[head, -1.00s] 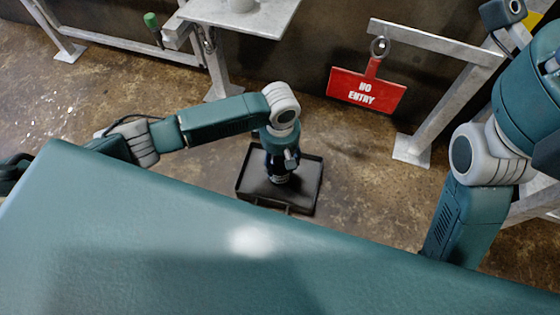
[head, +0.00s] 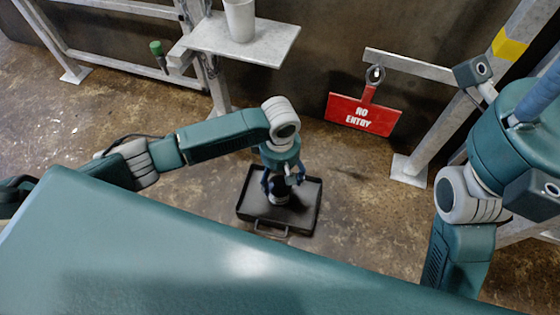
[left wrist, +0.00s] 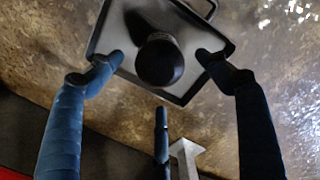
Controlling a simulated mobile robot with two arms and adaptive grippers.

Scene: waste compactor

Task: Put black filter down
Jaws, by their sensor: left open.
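The black filter (head: 279,192) stands on the black tray-like case (head: 304,212) on the floor. My left gripper (head: 281,182) is over it from above, with blue fingers spread on either side. In the left wrist view the filter's round dark top (left wrist: 160,60) sits between the open fingers (left wrist: 160,62), with gaps on both sides. The case's rim (left wrist: 98,30) shows around it there. My right arm is at the right of the head view, but its gripper is out of sight.
A red NO ENTRY sign (head: 362,114) hangs from a grey rail right of the case. A metal shelf (head: 262,46) with a white cup (head: 240,20) stands behind. A green-topped handle (head: 156,48) is at upper left. Floor around the case is clear.

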